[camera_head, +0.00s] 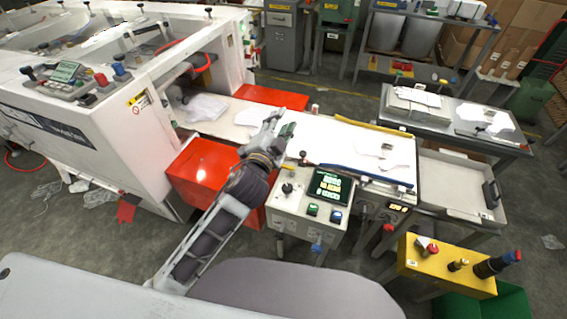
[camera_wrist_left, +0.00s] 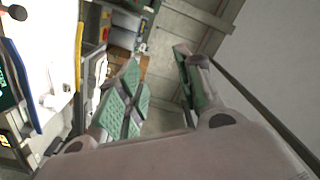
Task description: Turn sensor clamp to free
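My left gripper (camera_head: 280,124) is above the white conveyor table (camera_head: 330,142), behind the control box. In the left wrist view its two green-padded fingers (camera_wrist_left: 160,88) stand apart with nothing between them. A small yellow lever (camera_head: 288,167) and a dark knob (camera_head: 303,155) are at the table's near edge, just below the gripper in the head view. I cannot tell for certain which part is the sensor clamp or how it is turned. My right gripper is not in view.
A control box (camera_head: 283,215) with a dark screen (camera_head: 331,187) stands in front of the table. A red box (camera_head: 196,172) and a white machine (camera_head: 75,130) are to the left. A yellow box (camera_head: 445,272) with buttons is at the lower right. White film pieces (camera_head: 396,152) lie on the table.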

